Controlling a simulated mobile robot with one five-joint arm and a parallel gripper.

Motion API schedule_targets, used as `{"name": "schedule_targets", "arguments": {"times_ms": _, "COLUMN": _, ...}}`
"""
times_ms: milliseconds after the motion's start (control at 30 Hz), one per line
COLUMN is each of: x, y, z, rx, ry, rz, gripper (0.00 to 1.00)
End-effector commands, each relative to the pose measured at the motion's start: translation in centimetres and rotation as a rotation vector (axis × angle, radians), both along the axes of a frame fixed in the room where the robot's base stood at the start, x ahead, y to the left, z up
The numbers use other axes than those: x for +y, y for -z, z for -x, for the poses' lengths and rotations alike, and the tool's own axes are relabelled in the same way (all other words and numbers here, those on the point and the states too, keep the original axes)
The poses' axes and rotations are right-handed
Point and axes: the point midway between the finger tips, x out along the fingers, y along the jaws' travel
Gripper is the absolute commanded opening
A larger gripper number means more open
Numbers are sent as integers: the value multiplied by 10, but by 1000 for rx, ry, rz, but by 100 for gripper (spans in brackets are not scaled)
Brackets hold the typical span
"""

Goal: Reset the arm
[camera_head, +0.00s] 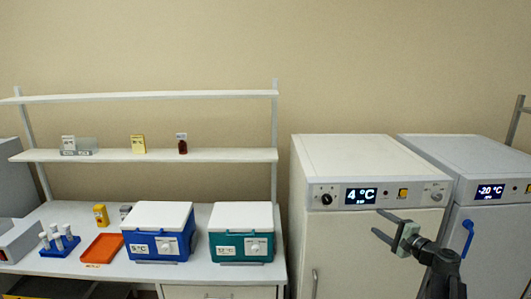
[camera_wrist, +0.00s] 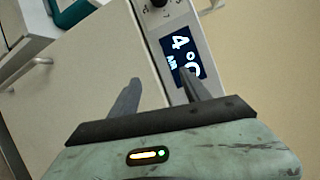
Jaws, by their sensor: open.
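My gripper (camera_head: 382,225) is open and empty in the head view, raised at the lower right in front of the white fridge unit (camera_head: 312,240) whose display (camera_head: 361,196) reads 4 °C. In the wrist view my gripper (camera_wrist: 160,90) shows two dark fingers spread apart with nothing between them. The same display (camera_wrist: 183,59) shows tilted beyond the fingers there. My arm comes up from the lower right edge of the head view.
A second unit (camera_head: 493,245) with a -20 °C display and blue handle stands at the right. At left, a bench (camera_head: 215,271) holds a blue cooler (camera_head: 155,246), a teal cooler (camera_head: 225,247), an orange tray (camera_head: 102,249) and a tube rack (camera_head: 61,246). Shelves (camera_head: 220,156) stand above.

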Motion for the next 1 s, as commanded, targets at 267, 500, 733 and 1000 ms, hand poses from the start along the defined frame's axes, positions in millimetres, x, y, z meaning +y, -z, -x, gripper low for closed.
{"name": "schedule_targets", "arguments": {"times_ms": 267, "x": 237, "y": 89, "z": -19, "rx": 168, "ry": -401, "rz": 287, "gripper": 55}}
{"name": "schedule_targets", "arguments": {"times_ms": 500, "x": 383, "y": 188, "z": 50, "rx": 345, "ry": -791, "rz": 723, "gripper": 55}}
{"name": "schedule_targets", "arguments": {"times_ms": 733, "x": 356, "y": 255, "z": 133, "rx": 626, "ry": -1046, "rz": 1224, "gripper": 55}}
{"name": "schedule_targets", "arguments": {"times_ms": 1000, "x": 295, "y": 262, "z": 167, "rx": 808, "ry": -1147, "rz": 1404, "gripper": 55}}
